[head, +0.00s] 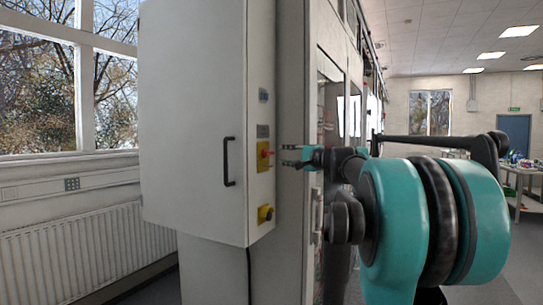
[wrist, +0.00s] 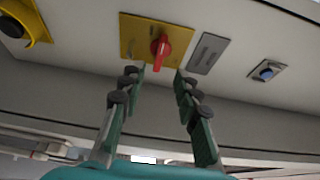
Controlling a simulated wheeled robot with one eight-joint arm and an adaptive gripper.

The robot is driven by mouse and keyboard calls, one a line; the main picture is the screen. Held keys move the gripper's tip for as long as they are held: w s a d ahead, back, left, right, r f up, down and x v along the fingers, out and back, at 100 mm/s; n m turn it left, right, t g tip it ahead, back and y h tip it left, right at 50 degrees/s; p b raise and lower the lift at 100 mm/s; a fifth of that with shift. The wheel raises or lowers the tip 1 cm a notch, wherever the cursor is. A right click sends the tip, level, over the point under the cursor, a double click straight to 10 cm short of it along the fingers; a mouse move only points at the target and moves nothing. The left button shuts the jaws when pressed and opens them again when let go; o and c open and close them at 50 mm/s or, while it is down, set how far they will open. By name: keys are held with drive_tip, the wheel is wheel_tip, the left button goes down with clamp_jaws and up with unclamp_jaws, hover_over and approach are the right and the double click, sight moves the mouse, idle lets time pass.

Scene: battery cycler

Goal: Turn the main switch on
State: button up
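The main switch is a red rotary knob (wrist: 160,50) on a yellow plate (wrist: 131,36), mounted on the grey cabinet's side face. In the head view the red knob (head: 267,153) shows at mid-height on its yellow plate (head: 263,168). My gripper (wrist: 160,75) is open, with its green fingers pointing at the plate and spread to either side below the knob in the wrist view. No finger visibly holds the knob. In the head view my gripper (head: 284,155) is just right of the knob, with a small gap visible.
A grey label plate (wrist: 209,53) and a blue button (wrist: 266,71) sit beside the switch. A yellow-based black knob (head: 265,214) is lower on the cabinet (head: 195,110). A black door handle (head: 227,162) sticks out on the front. A radiator (head: 75,250) stands left.

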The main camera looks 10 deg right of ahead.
sight(271, 154)
drive_tip(key=x, duration=0.8)
drive_tip(key=shift+w, duration=0.1)
clamp_jaws()
